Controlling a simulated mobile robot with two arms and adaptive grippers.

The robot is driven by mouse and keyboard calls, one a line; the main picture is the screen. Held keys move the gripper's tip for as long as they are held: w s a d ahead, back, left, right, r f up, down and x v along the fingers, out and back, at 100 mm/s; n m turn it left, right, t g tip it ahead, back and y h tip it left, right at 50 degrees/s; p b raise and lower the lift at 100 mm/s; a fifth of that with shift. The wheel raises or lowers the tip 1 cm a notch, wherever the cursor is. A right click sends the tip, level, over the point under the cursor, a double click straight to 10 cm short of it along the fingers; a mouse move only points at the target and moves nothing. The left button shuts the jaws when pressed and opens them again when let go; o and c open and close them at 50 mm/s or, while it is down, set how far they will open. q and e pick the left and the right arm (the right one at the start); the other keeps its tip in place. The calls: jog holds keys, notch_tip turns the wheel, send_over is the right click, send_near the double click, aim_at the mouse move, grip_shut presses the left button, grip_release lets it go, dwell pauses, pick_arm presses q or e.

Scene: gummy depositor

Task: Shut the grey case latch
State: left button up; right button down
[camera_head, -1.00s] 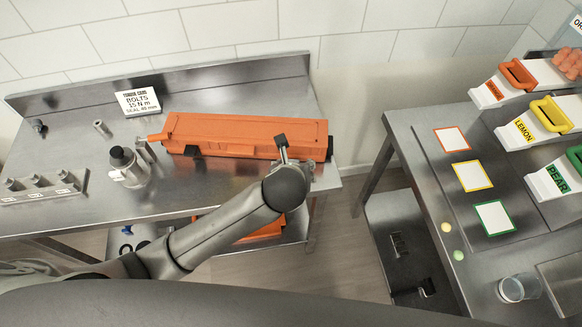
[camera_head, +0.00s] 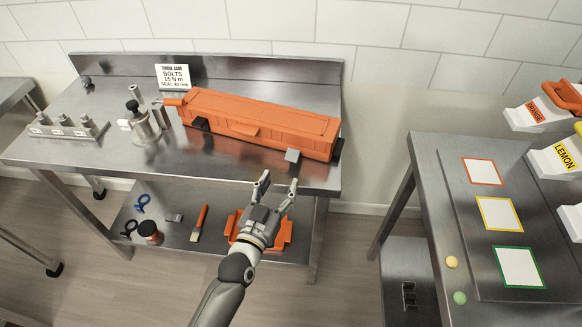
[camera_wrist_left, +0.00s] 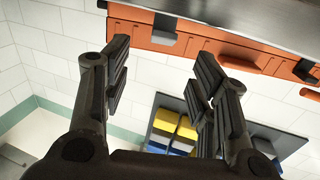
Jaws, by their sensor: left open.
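The long orange tool case (camera_head: 235,113) lies on the steel bench, lid down. Its grey latch (camera_head: 292,155) is on the front side, near the right end, and its flap appears to stick out from the case. A dark latch (camera_head: 200,124) sits flatter near the left end. My left gripper (camera_head: 277,187) is open and empty, in front of the bench edge and just below the grey latch, apart from it. In the left wrist view, the open fingers (camera_wrist_left: 163,72) have the grey latch (camera_wrist_left: 165,25) beyond them. My right gripper is not in view.
A metal fixture (camera_head: 145,122), a bolt block (camera_head: 68,128) and a sign card (camera_head: 172,76) stand on the bench's left part. The lower shelf (camera_head: 180,232) holds tools and an orange item. A second table (camera_head: 435,170) with coloured cards is at right, across a floor gap.

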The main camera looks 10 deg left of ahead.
aim_at(291, 158)
pick_arm(q)
jog(key=shift+w+a, duration=0.1)
jog(key=shift+w, duration=0.25)
jog(key=p+x, duration=0.1)
jog(key=x, duration=0.3)
jog(key=shift+w+a, duration=0.15)
jog(key=shift+w, duration=0.1)
jog(key=x, duration=0.4)
jog(key=shift+w+d, duration=0.2)
jog(key=shift+w, duration=0.15)
jog(key=shift+w+d+f, duration=0.1)
jog(key=shift+w+d, duration=0.05)
jog(key=shift+w, duration=0.35)
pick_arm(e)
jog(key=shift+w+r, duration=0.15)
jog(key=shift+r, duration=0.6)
pick_arm(q)
jog(key=shift+c, duration=0.4)
